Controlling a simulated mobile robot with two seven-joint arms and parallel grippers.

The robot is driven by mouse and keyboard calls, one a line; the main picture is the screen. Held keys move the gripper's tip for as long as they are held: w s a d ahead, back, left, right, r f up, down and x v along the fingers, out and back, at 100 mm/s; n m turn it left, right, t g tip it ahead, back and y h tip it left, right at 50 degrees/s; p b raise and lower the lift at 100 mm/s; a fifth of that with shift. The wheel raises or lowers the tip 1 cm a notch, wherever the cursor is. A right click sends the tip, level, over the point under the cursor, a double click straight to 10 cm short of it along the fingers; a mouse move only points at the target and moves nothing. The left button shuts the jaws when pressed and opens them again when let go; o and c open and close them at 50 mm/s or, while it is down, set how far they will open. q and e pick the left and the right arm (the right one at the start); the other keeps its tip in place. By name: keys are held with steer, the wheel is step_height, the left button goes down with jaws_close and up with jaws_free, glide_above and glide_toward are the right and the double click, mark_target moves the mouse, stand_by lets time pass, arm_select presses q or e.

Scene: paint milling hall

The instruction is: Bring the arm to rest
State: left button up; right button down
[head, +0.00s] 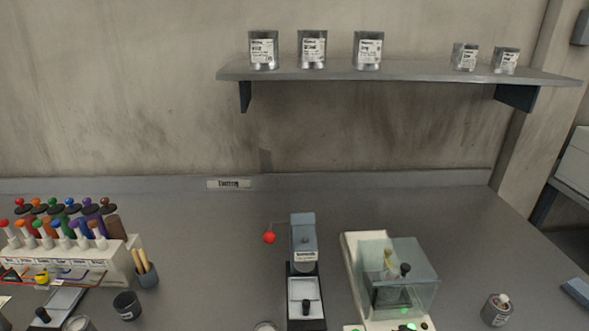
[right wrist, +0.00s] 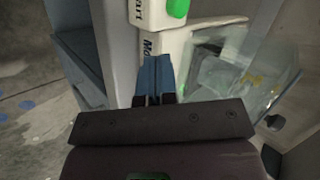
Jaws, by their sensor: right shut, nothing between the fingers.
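My right gripper (right wrist: 155,62) shows in the right wrist view, its two blue fingers together with nothing between them. It points toward a white housing (right wrist: 149,14) with a green button (right wrist: 178,7) and dark lettering. I cannot tell from this view how far the fingertips are from the housing. Neither gripper shows in the head view, and my left gripper is in no view.
The grey bench (head: 210,250) carries a paint rack (head: 95,262) at left, a small stand with a red ball (head: 269,238), a clear-boxed balance (head: 400,280) and a small can (head: 497,309). A shelf (head: 400,74) holds several cans. The bench's back middle is clear.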

steer(key=s+d+f+n+t+h+b, duration=0.1)
steer(key=s+d+f+n, duration=0.2)
steer(key=s+n, duration=0.3)
steer(key=s+d+f+n+t+h, duration=0.2)
steer(key=s+d+f+n, duration=0.2)
steer(key=s+n, duration=0.3)
steer(key=shift+s+d+f+n+h+b, duration=0.3)
steer(key=shift+f+n+b, duration=0.1)
steer(key=shift+n, duration=0.2)
steer(key=shift+w, duration=0.1)
stand_by(2.0)
